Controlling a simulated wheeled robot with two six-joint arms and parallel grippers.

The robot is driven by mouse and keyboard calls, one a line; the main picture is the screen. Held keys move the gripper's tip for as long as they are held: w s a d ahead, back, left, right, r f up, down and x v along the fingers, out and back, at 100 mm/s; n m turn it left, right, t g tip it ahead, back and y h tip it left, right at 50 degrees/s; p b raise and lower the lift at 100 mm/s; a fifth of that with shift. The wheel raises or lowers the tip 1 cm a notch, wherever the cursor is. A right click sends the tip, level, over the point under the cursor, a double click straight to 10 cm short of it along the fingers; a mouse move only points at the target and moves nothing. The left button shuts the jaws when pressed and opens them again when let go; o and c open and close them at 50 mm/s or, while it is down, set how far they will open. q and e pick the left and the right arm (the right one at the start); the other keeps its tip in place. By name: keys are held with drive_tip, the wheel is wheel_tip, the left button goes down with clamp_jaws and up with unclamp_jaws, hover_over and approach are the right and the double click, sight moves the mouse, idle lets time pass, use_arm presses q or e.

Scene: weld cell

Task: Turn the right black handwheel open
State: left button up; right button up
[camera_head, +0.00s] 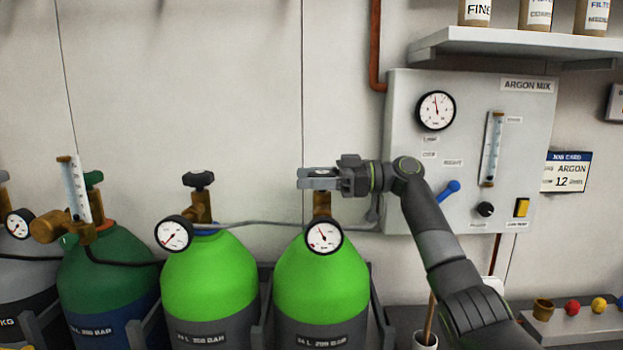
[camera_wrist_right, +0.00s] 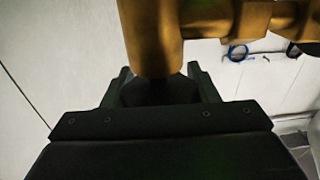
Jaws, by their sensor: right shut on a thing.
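The right black handwheel (camera_head: 320,172) tops the brass valve (camera_head: 322,205) of the right bright green cylinder (camera_head: 322,277). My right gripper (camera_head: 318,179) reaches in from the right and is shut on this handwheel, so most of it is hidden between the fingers. In the right wrist view the fingers (camera_wrist_right: 165,88) sit either side of the dark wheel, beside the brass valve body (camera_wrist_right: 152,40). A round gauge (camera_head: 324,236) hangs at the front of this valve. My left gripper is not in view.
Another bright green cylinder (camera_head: 208,277) with its own black handwheel (camera_head: 198,180) stands to the left. A dark green cylinder (camera_head: 100,265) is further left. The grey argon panel (camera_head: 455,215) with a blue lever (camera_head: 448,189) is behind my right arm. A shelf (camera_head: 500,42) overhangs at upper right.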

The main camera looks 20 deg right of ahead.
drive_tip(key=o, duration=1)
drive_tip(key=b+v, duration=0.2)
drive_tip(key=v, duration=0.5)
drive_tip(key=shift+d, duration=0.3)
drive_tip(key=shift+f, duration=0.1)
